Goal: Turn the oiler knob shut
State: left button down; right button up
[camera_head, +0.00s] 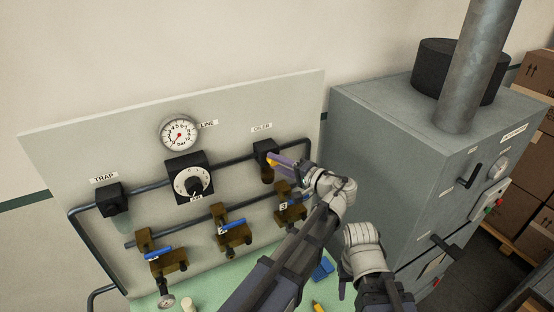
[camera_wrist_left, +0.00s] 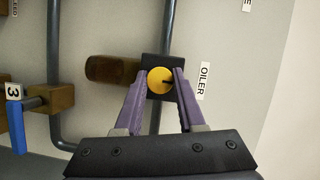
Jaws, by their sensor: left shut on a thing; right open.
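The oiler is a black block (camera_head: 265,147) on the panel's pipe, under its OILER label (camera_head: 262,127), with a brown bowl (camera_wrist_left: 112,70) below it. Its round yellow knob (camera_wrist_left: 160,80) has a dark mark on its face. My left gripper (camera_wrist_left: 158,88) has its purple fingers shut on the knob, one on each side. In the head view the left gripper (camera_head: 275,160) mostly covers the knob. My right gripper (camera_head: 343,287) is low in the head view, away from the panel; its fingers are largely hidden by its wrist.
A pressure gauge (camera_head: 179,133), a black regulator dial (camera_head: 188,181) and a trap (camera_head: 109,200) are left of the oiler. Brass valves with blue levers (camera_head: 236,224) sit below. A grey cabinet (camera_head: 400,150) stands to the right. A green bench (camera_head: 210,296) carries small items.

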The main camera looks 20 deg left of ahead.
pick_arm(q)
jog(key=shift+s+f+n, duration=0.1)
jog(key=shift+s+n, duration=0.05)
jog(key=shift+n, duration=0.15)
dwell(0.4)
jog(key=c, duration=0.5)
grip_release()
